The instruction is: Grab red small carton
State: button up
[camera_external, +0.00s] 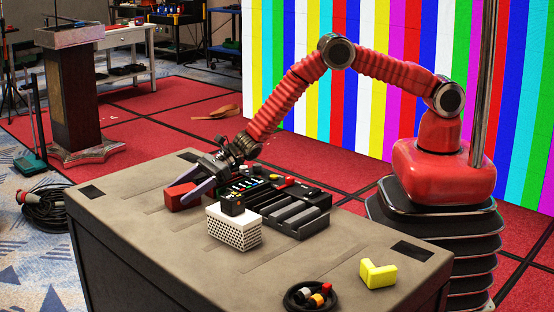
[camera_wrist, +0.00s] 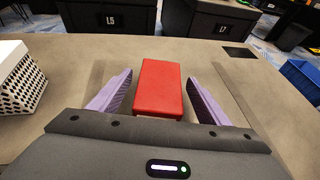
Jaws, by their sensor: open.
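The red small carton (camera_external: 180,196) lies on the table near its far left part in the external view. In the wrist view the red carton (camera_wrist: 160,88) sits between the two purple fingers, with a gap on either side. My gripper (camera_external: 196,183) is open and low over the table, reaching toward the carton. In the wrist view my gripper (camera_wrist: 158,95) has its fingers spread on both sides of the carton's near part.
A white perforated box (camera_external: 233,228) stands close to the right of the gripper, and also shows at the wrist view's left edge (camera_wrist: 20,77). A black tray with small items (camera_external: 285,205) is behind it. A yellow block (camera_external: 378,273) and a cable coil (camera_external: 310,297) lie nearer.

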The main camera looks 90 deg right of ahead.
aim_at(182, 189)
jog(key=shift+w+a+f, duration=0.1)
jog(key=shift+w+a, duration=0.05)
jog(key=shift+w, duration=0.05)
jog(key=shift+c, duration=0.2)
jog(key=c, duration=1.1)
jog(key=shift+c, duration=0.2)
notch_tip(182, 189, up, 10)
jog(key=shift+r, duration=0.1)
dwell(0.3)
dwell(0.5)
